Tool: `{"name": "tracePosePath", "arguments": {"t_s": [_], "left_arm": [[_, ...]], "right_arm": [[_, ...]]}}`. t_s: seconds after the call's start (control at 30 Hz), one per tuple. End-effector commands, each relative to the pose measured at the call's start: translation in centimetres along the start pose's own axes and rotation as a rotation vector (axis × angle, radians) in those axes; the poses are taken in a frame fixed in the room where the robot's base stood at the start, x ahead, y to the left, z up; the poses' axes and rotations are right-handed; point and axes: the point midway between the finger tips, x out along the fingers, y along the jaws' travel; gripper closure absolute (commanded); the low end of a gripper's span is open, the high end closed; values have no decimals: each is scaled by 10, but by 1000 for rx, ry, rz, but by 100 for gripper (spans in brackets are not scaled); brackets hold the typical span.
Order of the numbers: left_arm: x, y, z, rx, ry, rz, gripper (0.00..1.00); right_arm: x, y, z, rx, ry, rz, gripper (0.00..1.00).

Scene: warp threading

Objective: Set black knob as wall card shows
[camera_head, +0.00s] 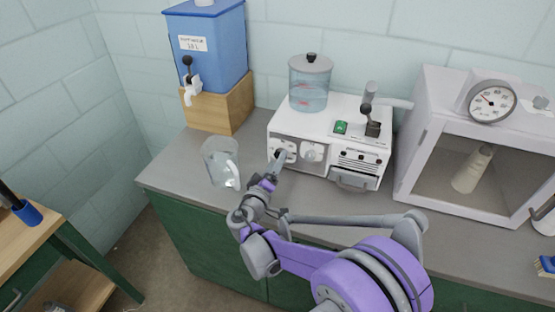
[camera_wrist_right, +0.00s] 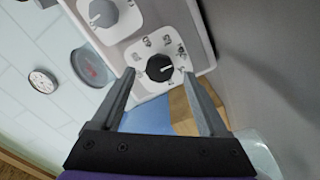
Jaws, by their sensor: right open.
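The black knob (camera_wrist_right: 160,68) sits on a white dial plate with small marks around it, on the front of a white machine (camera_head: 290,123). Its white pointer line points right in the wrist view. My right gripper (camera_wrist_right: 158,76) is open, its fingertips apart on either side of the knob in that view; I cannot tell whether they touch it. In the head view the right gripper (camera_head: 275,165) is at the machine's front left and partly hides the knob area. No wall card is in view. My left gripper is not in view.
A grey knob (camera_wrist_right: 103,13) is beside the black one. A clear glass (camera_head: 222,163) stands on the counter left of my gripper. A blue water tank (camera_head: 215,50) is on a wooden block behind. A white cabinet (camera_head: 415,135) with a dial gauge (camera_head: 492,101) stands right.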

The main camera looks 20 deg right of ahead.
Motion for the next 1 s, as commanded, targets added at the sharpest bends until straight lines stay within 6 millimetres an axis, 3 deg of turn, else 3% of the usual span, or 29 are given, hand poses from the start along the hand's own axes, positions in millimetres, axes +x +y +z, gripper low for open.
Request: {"name": "tracePosePath", "arguments": {"t_s": [0.2,0.43,1.0], "left_arm": [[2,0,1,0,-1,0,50],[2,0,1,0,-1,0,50],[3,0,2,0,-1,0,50]], "right_arm": [[-47,-1,-1,1,3,-3,22],[-81,-1,0,1,2,-3,22],[-89,0,0,1,-1,0,22]]}}
